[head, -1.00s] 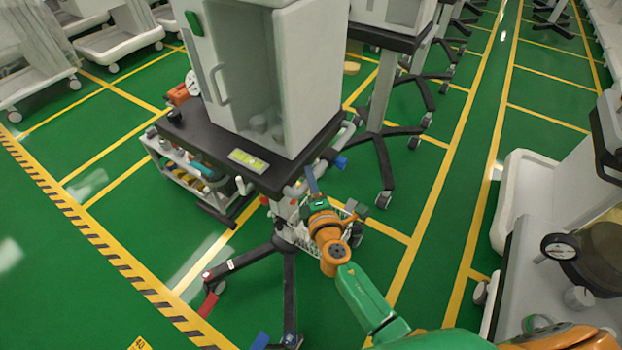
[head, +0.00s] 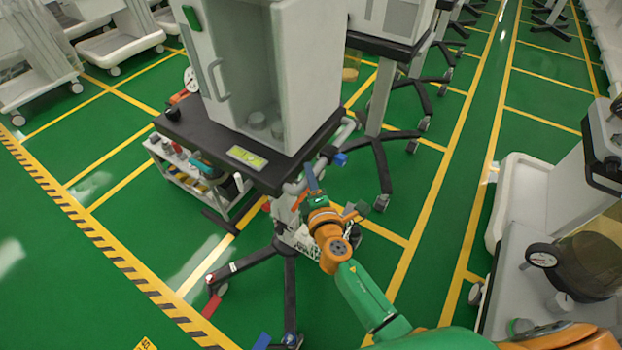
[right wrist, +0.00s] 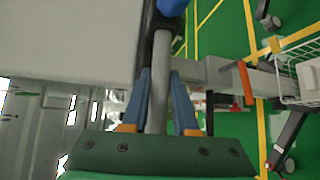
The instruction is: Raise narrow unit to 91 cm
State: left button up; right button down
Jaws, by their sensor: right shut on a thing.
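The narrow unit is a tall grey cabinet (head: 300,75) on a dark platform (head: 185,128), carried by a column (head: 285,212) on a dark legged base (head: 290,285). A yellow-green label (head: 246,157) lies on the platform's front. My right gripper (head: 312,183) is at the platform's front right corner. In the right wrist view its blue fingers (right wrist: 160,85) are shut around a grey bar (right wrist: 157,100), beside a dark fitting with a blue end (right wrist: 172,6). My left gripper is not in view.
Another unit's legged base (head: 380,150) stands to the right. Grey carts (head: 535,245) line the right edge. Green floor is open at front left, beside a striped yellow line (head: 95,235).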

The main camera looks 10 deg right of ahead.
jog(key=shift+r, duration=0.75)
jog(key=shift+f, duration=0.35)
jog(key=c, duration=0.7)
grip_release()
jog(key=shift+f, duration=0.15)
jog(key=s, duration=0.4)
jog(key=s+r, duration=0.1)
jog(key=s, duration=0.2)
jog(key=shift+a, duration=0.1)
jog(key=shift+w, duration=0.1)
